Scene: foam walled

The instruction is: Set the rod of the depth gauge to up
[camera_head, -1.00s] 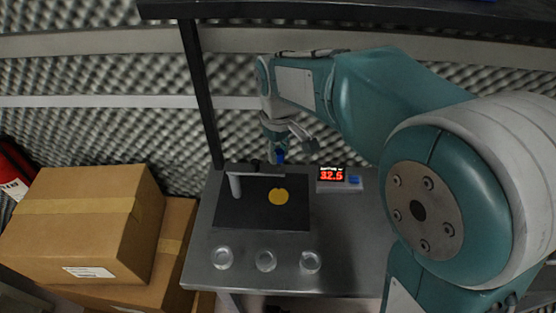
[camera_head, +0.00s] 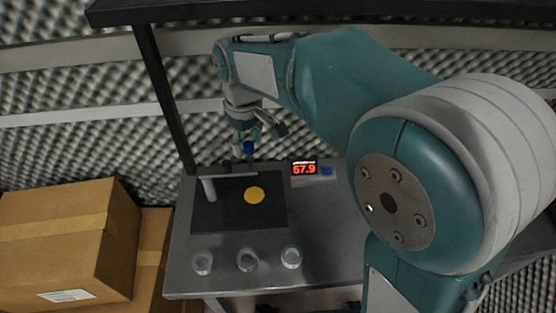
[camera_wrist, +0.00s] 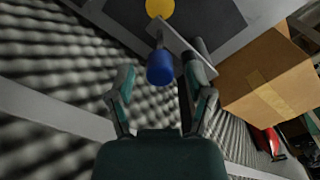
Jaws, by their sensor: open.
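The wrist view shows the blue knob (camera_wrist: 160,68) and a short length of thin rod running toward the yellow disc (camera_wrist: 159,8). My gripper (camera_head: 256,139) is at the knob's height. In the wrist view my gripper (camera_wrist: 158,70) is open, its fingertips on either side of the knob with visible gaps. The red readout (camera_head: 304,170) shows 67.9.
Several clear round pieces, one a glass-like disc (camera_head: 247,260), stand along the front of the metal table (camera_head: 330,250). Cardboard boxes (camera_head: 65,240) are at left. A dark upright (camera_head: 166,100) rises behind the gauge. Foam walls the back. The table's right front is clear.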

